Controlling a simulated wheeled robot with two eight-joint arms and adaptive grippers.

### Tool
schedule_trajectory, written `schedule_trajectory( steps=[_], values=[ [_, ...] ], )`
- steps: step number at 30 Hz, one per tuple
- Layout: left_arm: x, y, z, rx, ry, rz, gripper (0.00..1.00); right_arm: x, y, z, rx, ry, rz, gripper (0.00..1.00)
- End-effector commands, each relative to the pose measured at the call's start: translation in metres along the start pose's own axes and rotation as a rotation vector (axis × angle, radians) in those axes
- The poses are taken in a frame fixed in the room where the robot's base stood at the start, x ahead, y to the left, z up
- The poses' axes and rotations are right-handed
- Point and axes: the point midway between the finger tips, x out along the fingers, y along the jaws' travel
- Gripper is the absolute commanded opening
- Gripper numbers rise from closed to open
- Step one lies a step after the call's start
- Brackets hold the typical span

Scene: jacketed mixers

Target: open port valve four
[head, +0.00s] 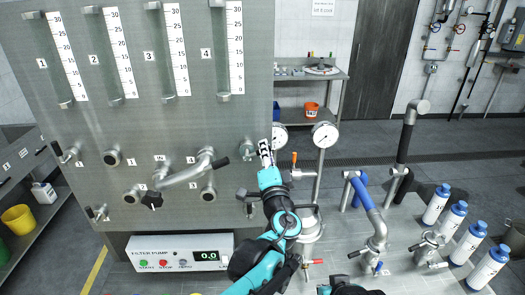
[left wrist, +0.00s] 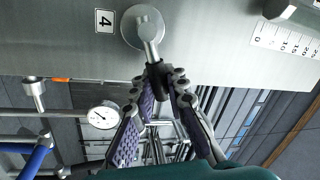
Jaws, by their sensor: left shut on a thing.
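Port valve four is a round silver fitting (left wrist: 143,25) on the steel panel, beside a label 4 (left wrist: 105,20) in the left wrist view. Its short silver stem runs to a black handle tip (left wrist: 157,72). In the head view the valve (head: 248,147) is at the right edge of the panel. My left gripper (head: 265,150) is right beside it, and in the left wrist view its fingers (left wrist: 166,82) are shut on the black handle. The fingers partly hide the handle.
The panel carries sight tubes with scales (head: 233,48), other valves and a curved pipe (head: 185,174) to the left. Round gauges (head: 325,134) stand close on the right.

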Motion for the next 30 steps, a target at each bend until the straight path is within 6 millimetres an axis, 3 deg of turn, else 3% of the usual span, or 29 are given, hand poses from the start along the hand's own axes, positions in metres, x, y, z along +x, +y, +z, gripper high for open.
schedule_trajectory(
  steps=[15, 30],
  values=[
    [-0.004, 0.019, 0.003, 0.325, 0.066, 0.002, 0.00, 0.013, 0.000, 0.009, 0.000, 0.000, 0.000, 0.00],
    [-0.005, 0.022, 0.004, 0.385, 0.079, 0.003, 0.00, 0.014, 0.000, 0.010, 0.000, 0.000, 0.000, 0.00]
  ],
)
